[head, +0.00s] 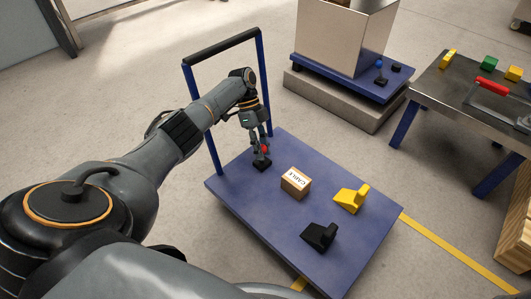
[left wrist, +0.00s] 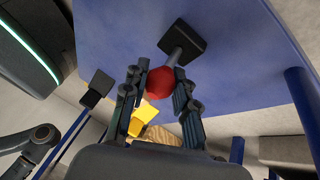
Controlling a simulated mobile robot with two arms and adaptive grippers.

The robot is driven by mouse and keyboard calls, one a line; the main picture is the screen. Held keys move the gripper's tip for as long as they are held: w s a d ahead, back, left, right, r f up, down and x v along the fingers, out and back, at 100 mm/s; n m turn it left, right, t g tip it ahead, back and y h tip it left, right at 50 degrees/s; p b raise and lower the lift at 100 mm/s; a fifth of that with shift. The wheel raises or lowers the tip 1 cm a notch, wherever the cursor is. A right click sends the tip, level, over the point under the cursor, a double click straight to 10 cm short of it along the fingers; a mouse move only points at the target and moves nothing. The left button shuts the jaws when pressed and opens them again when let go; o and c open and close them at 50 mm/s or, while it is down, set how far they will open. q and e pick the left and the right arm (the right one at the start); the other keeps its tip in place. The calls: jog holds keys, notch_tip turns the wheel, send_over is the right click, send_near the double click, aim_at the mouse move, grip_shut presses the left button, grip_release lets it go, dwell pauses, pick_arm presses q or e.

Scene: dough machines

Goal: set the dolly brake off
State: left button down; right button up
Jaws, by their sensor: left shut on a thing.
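The dolly (head: 345,235) is a blue platform with a blue upright frame and a black push bar (head: 222,46) at its far left. The brake lever is a short grey rod with a red knob (head: 265,149), rising from a black base (head: 262,164) on the deck near the frame. My left gripper (head: 264,146) reaches down to it and is shut on the red knob. In the left wrist view the red knob (left wrist: 160,82) sits between the fingers, with the rod leaning to the black base (left wrist: 183,43). My right gripper is not in view.
A box marked CABLE (head: 296,183), a yellow block (head: 351,198) and a black wedge (head: 319,236) are on the deck. A second blue platform with a metal bin (head: 340,38) stands behind. A metal-topped table (head: 450,90) is at the right.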

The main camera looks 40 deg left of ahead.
pick_arm(q)
jog(key=c, duration=1)
grip_release()
